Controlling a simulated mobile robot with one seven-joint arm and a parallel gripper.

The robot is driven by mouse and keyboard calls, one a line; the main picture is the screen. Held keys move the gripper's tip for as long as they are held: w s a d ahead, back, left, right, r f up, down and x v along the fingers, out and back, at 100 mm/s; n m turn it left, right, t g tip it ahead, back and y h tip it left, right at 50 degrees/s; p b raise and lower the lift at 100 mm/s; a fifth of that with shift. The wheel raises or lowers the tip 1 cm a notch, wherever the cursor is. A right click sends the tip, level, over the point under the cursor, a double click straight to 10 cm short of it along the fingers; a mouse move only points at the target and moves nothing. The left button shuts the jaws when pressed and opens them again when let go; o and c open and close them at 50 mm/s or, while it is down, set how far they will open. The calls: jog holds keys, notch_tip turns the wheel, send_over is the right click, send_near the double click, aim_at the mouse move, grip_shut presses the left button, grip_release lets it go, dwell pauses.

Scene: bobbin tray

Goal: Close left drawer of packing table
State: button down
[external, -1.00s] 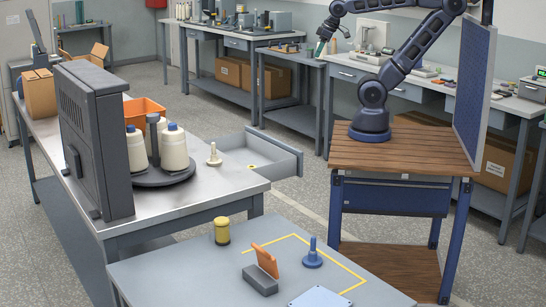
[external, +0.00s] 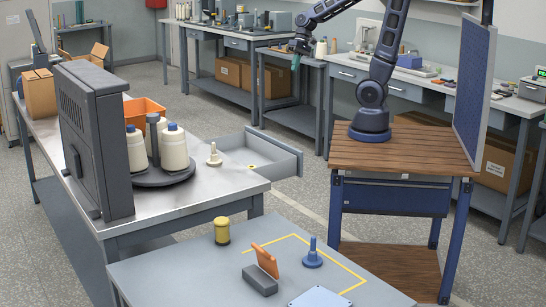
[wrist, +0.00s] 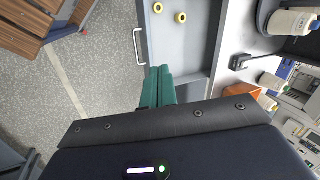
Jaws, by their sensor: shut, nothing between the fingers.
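The grey drawer (external: 285,160) sticks out, open, from the right side of the metal-topped packing table (external: 225,188) in the external view.
White bobbins (external: 174,148) stand on a dark round tray (external: 165,178) on the packing table, beside a dark upright panel (external: 95,140) and an orange bin (external: 147,106). A grey table (external: 200,270) stands in front. Floor lies open beside the drawer front.

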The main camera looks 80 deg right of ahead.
jog(key=w+d+f+m+t+y, duration=0.1)
jog(key=w+d+f+m, duration=0.3)
jog(key=d+f+m, duration=0.45)
jog(key=w+d+f+m+t+y, duration=0.15)
jog(key=w+d+f+m, duration=0.35)
jog(key=f, duration=0.7)
jog(key=w+d+f+m+t, duration=0.2)
jog(key=w+d+f+m, duration=0.2)
jog(key=d+f+m, duration=0.5)
jog(key=w+a+f+n, duration=0.2)
jog(key=w+a+f, duration=0.5)
jog(key=a+f, duration=0.1)
jog(key=shift+w+a+f, duration=0.25)
jog(key=shift+w+a, duration=0.15)
jog(key=shift+a, duration=0.45)
jog(key=shift+g, duration=0.25)
